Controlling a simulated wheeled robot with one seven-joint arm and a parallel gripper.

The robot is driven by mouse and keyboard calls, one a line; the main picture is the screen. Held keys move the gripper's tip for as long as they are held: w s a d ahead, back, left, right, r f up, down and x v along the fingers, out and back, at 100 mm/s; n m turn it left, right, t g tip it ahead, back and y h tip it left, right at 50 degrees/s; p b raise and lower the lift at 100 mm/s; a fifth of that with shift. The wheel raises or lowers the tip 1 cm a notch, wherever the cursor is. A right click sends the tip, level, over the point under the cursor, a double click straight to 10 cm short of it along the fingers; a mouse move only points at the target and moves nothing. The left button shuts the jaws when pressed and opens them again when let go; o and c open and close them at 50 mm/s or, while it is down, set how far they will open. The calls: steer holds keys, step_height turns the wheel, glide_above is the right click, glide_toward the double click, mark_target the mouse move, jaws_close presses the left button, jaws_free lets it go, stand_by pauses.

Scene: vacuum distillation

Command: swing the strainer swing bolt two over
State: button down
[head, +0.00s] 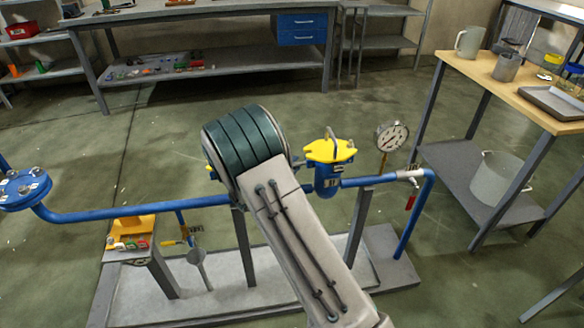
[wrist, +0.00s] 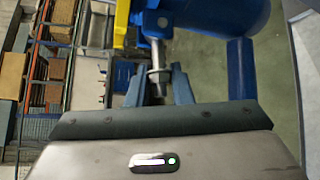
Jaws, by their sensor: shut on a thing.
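In the head view the strainer (head: 328,177) is a blue body with a yellow cover (head: 329,151), set in the blue pipe right of my arm. My forearm and wrist hide my gripper in that view. In the wrist view my gripper (wrist: 163,86) has its two blue-grey fingers on either side of a metal swing bolt (wrist: 157,52) and is shut on it. The bolt hangs from a blue lug beside the blue strainer body (wrist: 205,18). A strip of the yellow cover (wrist: 121,25) shows left of the bolt.
A pressure gauge (head: 391,136) rises from the pipe right of the strainer. A valve with a red tag (head: 410,201) is further right. A blue flange (head: 22,188) is at the far left. A small stand (head: 140,262) carries coloured parts. A wooden-topped bench (head: 495,76) stands at right.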

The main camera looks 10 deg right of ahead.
steer(key=r+m+y+b, duration=0.1)
steer(key=b, duration=0.1)
steer(key=m+g+y+b, duration=0.1)
steer(key=y+b, duration=0.1)
steer(key=shift+d+r+m, duration=0.25)
steer(key=shift+r+m, duration=0.05)
steer(key=shift+r, duration=0.1)
steer(key=shift+d+r+m+g+y+b, duration=0.15)
steer(key=shift+r+m+g+y+b, duration=0.2)
steer(key=shift+y, duration=0.45)
steer(key=shift+d+r+m+g+y+b, duration=0.15)
steer(key=shift+r+m+y+b, duration=0.3)
steer(key=shift+y, duration=0.35)
steer(key=shift+r, duration=0.1)
steer(key=c, duration=1.5)
jaws_free()
steer(key=shift+c, duration=0.2)
